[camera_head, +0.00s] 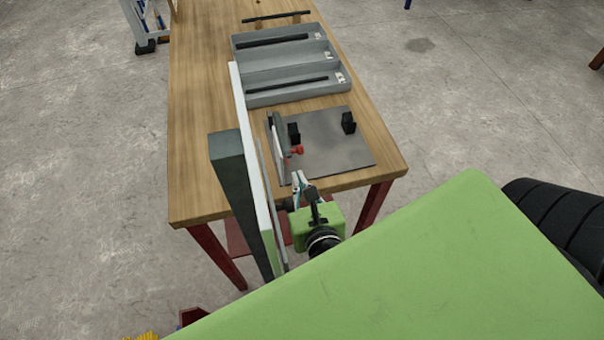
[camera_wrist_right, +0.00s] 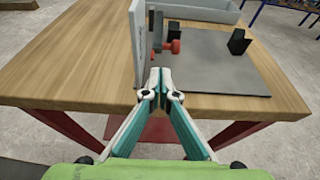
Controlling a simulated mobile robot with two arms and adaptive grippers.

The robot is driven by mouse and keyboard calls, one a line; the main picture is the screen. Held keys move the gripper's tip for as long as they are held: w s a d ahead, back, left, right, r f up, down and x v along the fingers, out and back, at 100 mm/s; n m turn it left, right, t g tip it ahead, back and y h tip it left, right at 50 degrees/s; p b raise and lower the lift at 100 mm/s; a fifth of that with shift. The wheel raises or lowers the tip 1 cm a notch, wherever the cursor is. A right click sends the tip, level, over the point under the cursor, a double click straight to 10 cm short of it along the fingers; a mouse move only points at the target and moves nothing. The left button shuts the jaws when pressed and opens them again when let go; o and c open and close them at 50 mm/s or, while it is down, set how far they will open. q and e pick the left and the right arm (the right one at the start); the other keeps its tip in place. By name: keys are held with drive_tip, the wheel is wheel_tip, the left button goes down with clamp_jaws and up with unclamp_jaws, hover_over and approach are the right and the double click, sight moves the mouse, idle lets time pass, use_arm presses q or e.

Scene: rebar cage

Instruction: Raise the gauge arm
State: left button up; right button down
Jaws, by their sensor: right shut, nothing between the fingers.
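A grey base plate (camera_head: 335,150) lies on the wooden table near its front edge, with black blocks on it. A thin grey upright piece (camera_head: 278,138) with a red knob (camera_head: 296,150) stands at the plate's left side; it looks like the gauge, though which part is its arm is unclear. The red knob also shows in the wrist view (camera_wrist_right: 173,46). My right gripper (camera_head: 304,186) is shut and empty, in front of the plate and apart from the knob. Its closed fingertips (camera_wrist_right: 160,76) point toward the plate. My left gripper is not in view.
A tall white panel (camera_head: 243,110) with a dark post (camera_head: 230,165) rises close to the right gripper's left. A grey compartment tray (camera_head: 285,64) with black bars stands farther back on the wooden table (camera_head: 200,120).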

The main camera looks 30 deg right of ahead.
sight(294, 168)
drive_tip(key=x, duration=0.4)
drive_tip(key=shift+p, duration=0.3)
drive_tip(key=shift+w+d+f, duration=0.2)
drive_tip(key=shift+w, duration=0.45)
drive_tip(key=shift+w+f, duration=0.1)
drive_tip(key=shift+w, duration=0.05)
